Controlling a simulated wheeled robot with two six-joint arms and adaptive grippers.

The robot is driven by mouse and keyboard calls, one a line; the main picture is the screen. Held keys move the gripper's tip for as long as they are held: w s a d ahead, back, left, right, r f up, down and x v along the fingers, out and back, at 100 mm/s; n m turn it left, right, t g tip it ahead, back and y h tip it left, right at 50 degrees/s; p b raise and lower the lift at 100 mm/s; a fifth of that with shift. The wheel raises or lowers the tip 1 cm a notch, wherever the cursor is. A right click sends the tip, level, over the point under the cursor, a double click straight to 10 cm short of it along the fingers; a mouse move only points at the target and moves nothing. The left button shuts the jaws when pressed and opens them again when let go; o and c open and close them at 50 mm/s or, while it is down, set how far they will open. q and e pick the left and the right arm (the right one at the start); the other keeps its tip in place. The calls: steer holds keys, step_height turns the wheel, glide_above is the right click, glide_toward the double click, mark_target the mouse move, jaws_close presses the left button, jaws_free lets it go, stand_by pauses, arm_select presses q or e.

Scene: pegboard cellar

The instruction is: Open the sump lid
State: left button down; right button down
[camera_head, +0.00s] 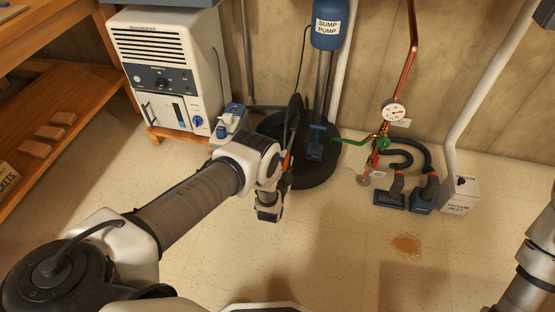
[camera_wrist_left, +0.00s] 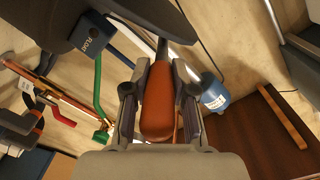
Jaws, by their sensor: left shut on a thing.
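The sump basin (camera_head: 318,178) is a dark round tub on the floor, below the blue sump pump (camera_head: 327,25). The dark lid (camera_head: 294,112) shows nearly edge-on, steeply tilted up at the basin's left side. My left gripper (camera_head: 285,163) is at the lid's near side, its fingers partly hidden by the wrist. In the left wrist view its two fingers (camera_wrist_left: 158,105) are shut on an orange handle (camera_wrist_left: 157,118), whose grey stem runs up toward a dark surface. A blue float box (camera_head: 317,140) shows at the basin. My right gripper is out of view.
A white dehumidifier (camera_head: 165,70) stands on a wooden stand at the back left, with a blue-and-white container (camera_head: 230,120) beside it. A copper pipe with gauge (camera_head: 394,112) and vacuum nozzles (camera_head: 390,198) are right of the basin.

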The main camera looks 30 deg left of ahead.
arm_select(q)
steer(key=shift+w+d+f+m, duration=0.1)
steer(key=shift+d+m, duration=0.15)
steer(key=shift+d, duration=0.35)
steer(key=shift+w+d+f+m, duration=0.1)
steer(key=shift+d+m, duration=0.15)
steer(key=shift+d, duration=0.35)
steer(key=shift+b, duration=0.3)
steer(key=c, duration=0.9)
jaws_free()
steer(key=shift+c, duration=0.2)
steer(key=v, duration=1.2)
